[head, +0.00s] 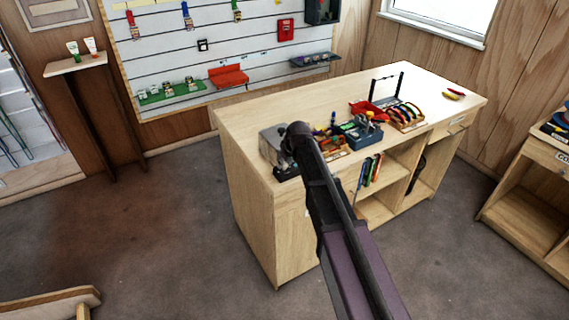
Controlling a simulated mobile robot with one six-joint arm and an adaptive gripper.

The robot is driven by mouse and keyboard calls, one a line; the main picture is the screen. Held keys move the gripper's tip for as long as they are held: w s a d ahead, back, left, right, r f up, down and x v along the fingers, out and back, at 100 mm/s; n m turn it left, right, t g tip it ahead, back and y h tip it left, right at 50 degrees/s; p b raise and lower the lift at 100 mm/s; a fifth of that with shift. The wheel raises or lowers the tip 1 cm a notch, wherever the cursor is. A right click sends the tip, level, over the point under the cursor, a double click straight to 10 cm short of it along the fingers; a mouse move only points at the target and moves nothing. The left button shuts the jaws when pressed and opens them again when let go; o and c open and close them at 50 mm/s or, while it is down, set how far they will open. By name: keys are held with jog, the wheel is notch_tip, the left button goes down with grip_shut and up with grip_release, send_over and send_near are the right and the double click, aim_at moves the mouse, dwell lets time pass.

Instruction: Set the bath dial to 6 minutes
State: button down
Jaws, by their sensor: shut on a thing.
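The bath appears to be the grey metal box (270,150) at the left end of the wooden counter (240,118), with a dark part along its lower front. My arm reaches up from the lower right, and its dark end, my gripper (290,147), is against the right front of this box. The gripper is shut on the dial. The fingertips, the dial and its minute marks are hidden behind my arm or too small to read.
Right of the bath are small tools, a blue bin (362,133), a red tray (368,109) and a wooden rack (407,118). A yellow-and-red item (454,94) lies at the far right. A slatted wall board (190,50) stands behind. The floor at left is clear.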

jog(key=m, duration=0.1)
jog(key=m+h, duration=0.1)
jog(key=m, duration=0.1)
jog(key=shift+s+a+f+m+t, duration=0.1)
jog(key=shift+s+a+m+t, duration=0.05)
jog(key=shift+s+m+t, duration=0.2)
jog(key=m+h, duration=0.1)
jog(key=m, duration=0.2)
jog(key=shift+w+a+m+h, duration=0.1)
jog(key=shift+m+h, duration=0.25)
jog(key=shift+h, duration=0.05)
jog(key=m+h, duration=0.1)
jog(key=m, duration=0.2)
jog(key=shift+m+h, duration=0.7)
jog(key=shift+m, duration=1.2)
jog(key=shift+c, duration=2.4)
grip_release()
jog(key=shift+o, duration=0.8)
jog(key=shift+w, duration=0.15)
jog(key=shift+a, duration=0.1)
